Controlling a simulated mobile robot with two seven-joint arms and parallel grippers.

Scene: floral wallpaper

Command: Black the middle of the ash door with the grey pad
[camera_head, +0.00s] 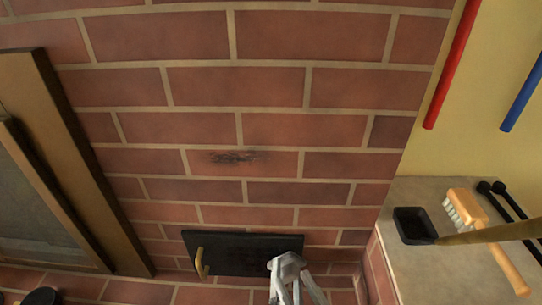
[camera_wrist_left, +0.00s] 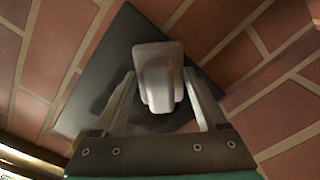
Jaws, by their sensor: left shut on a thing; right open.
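The ash door (camera_head: 228,257) is a dark, near-black rectangular plate low in the brick wall, with a brass handle (camera_head: 200,262) at its left end. In the left wrist view the door (camera_wrist_left: 105,60) lies behind the pad, with a paler, greyish area beside the left finger. My left gripper (camera_head: 287,277) is shut on the grey pad (camera_wrist_left: 158,78), a rounded block between its two fingers. The pad (camera_head: 287,262) is in front of the door's right part and hides some of it. I cannot tell whether it touches the door. My right gripper is not in view.
A sooty mark (camera_head: 232,157) is on the bricks above the door. A wooden frame (camera_head: 75,165) stands at the left. A stone ledge (camera_head: 400,255) at the right bears a brush (camera_head: 468,208), a black shovel (camera_head: 413,226) and black-knobbed tools (camera_head: 498,187). Red (camera_head: 450,65) and blue (camera_head: 522,95) bars are above.

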